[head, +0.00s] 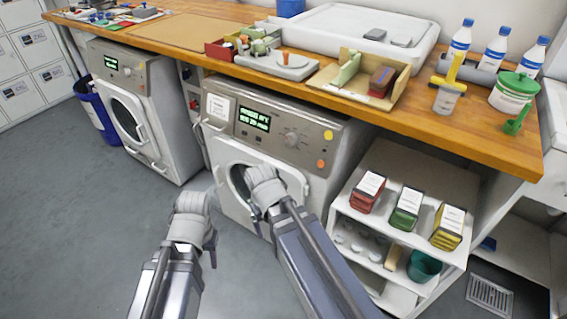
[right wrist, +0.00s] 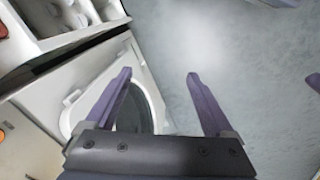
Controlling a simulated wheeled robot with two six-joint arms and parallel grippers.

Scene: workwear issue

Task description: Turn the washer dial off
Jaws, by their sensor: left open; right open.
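The nearer washer (head: 262,140) stands under the wooden counter, with a lit display (head: 254,119) and a round grey dial (head: 291,140) on its panel. The dial's exact setting is too small to read. My right gripper (head: 262,190) is in front of this washer's round door, below the panel and apart from the dial. In the right wrist view its two purple fingers (right wrist: 158,76) are spread and empty, with the white door below. My left gripper (head: 208,225) is left of the door, low over the floor, open with nothing seen in it.
A second washer (head: 140,110) with a lit display stands further left. A white shelf unit (head: 385,225) with red, green and yellow boxes stands right of the nearer washer. Trays and bottles sit on the counter (head: 440,120). The grey floor (head: 70,220) at left is clear.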

